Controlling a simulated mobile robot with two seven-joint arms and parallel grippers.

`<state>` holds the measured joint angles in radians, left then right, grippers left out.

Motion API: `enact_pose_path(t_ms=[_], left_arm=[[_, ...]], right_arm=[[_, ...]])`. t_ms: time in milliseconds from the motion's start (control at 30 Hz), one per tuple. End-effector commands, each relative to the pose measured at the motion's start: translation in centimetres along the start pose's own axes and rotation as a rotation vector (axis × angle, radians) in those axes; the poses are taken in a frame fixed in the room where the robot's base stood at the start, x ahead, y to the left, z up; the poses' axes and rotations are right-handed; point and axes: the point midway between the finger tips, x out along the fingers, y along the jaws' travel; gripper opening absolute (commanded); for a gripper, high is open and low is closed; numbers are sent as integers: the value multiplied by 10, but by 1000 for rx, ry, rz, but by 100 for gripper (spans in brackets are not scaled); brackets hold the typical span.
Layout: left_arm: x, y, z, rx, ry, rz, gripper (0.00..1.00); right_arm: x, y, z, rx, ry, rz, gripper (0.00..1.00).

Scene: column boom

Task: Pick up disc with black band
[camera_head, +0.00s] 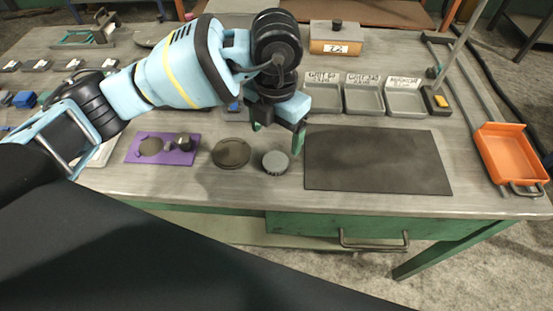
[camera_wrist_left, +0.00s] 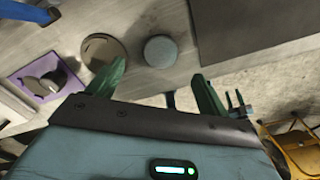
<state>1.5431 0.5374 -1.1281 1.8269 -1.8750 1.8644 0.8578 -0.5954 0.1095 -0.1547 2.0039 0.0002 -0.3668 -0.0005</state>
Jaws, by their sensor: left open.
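A small round grey disc (camera_head: 275,161) with a dark edge lies flat on the grey workbench (camera_head: 345,205), between a dark round plate and a black mat. It also shows in the left wrist view (camera_wrist_left: 160,51), just beyond the fingers. The disc's side is too small to make out the band clearly. My left gripper (camera_head: 278,134) is open, its green fingers pointing down above and slightly behind the disc. In the wrist view the open fingers (camera_wrist_left: 157,85) are spread on either side of the disc's line, with nothing between them. My right gripper is not in view.
A dark round plate (camera_head: 231,153) lies left of the disc. A purple tray (camera_head: 135,154) holds small round parts further left. A black mat (camera_head: 378,160) lies right. Labelled grey bins (camera_head: 363,97) stand behind, and an orange tray (camera_head: 508,150) sits at the right edge.

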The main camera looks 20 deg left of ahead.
Motion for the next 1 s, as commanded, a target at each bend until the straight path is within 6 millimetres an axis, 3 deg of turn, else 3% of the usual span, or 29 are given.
enact_pose_path(t_ms=[233, 467, 800, 1000], left_arm=[[23, -1, -1, 2, 4, -3, 79], [30, -1, -2, 3, 3, -4, 79], [73, -2, -4, 2, 3, -5, 79], [78, -2, -4, 3, 1, -4, 79]], right_arm=[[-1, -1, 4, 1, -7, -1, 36], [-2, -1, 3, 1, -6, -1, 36], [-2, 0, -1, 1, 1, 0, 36], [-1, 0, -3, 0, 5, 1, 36]])
